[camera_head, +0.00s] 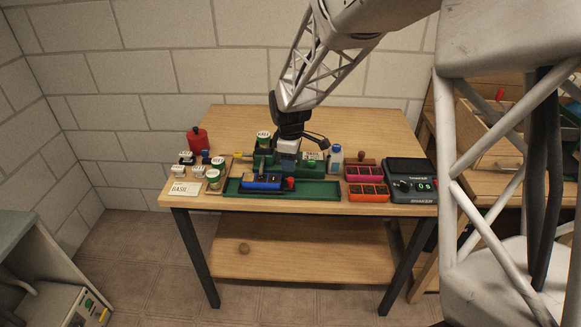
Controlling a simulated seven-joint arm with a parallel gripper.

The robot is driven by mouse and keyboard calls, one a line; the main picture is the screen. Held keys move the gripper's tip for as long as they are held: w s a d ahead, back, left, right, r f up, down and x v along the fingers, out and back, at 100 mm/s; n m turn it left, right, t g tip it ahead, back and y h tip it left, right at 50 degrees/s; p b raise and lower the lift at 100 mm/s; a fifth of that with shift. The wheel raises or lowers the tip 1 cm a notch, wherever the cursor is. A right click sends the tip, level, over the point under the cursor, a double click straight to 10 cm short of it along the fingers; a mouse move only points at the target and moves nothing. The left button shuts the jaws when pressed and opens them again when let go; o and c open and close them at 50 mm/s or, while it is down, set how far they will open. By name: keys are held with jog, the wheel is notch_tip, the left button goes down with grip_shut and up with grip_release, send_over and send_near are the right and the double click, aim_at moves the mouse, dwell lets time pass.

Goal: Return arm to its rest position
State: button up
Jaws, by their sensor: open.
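My arm reaches down from the top right over the wooden table (370,130). My gripper (287,163) is low over the green rack (305,168) at the middle of the table, pointing down. It is open. Its fingertips are small and partly lost among the rack's parts, so I cannot tell whether they touch anything. A white-labelled pot with a green top (264,139) stands on the rack just left of my gripper.
A blue tray (262,182) sits on the green tray (325,190). A bottle (336,158), pink and orange seedling trays (368,192) and a shaker (411,183) stand right. A red container (198,140), several labelled pots and a BASIL card (186,188) are left. The table's back is clear.

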jog(key=shift+r, duration=0.35)
jog(key=s+d+r+m+t, duration=0.1)
jog(key=s+d+r+m, duration=0.3)
jog(key=s+d+r, duration=0.3)
jog(key=s+d+r+m, duration=0.4)
jog(key=s+d+r, duration=0.25)
jog(key=s, duration=0.35)
jog(key=s+d+m, duration=0.4)
jog(key=s, duration=0.6)
jog(key=s+d+r+m+t, duration=0.1)
jog(key=s+d+m, duration=0.3)
jog(key=s, duration=0.6)
jog(key=shift+s+d+r, duration=0.2)
jog(key=shift+s+d, duration=0.15)
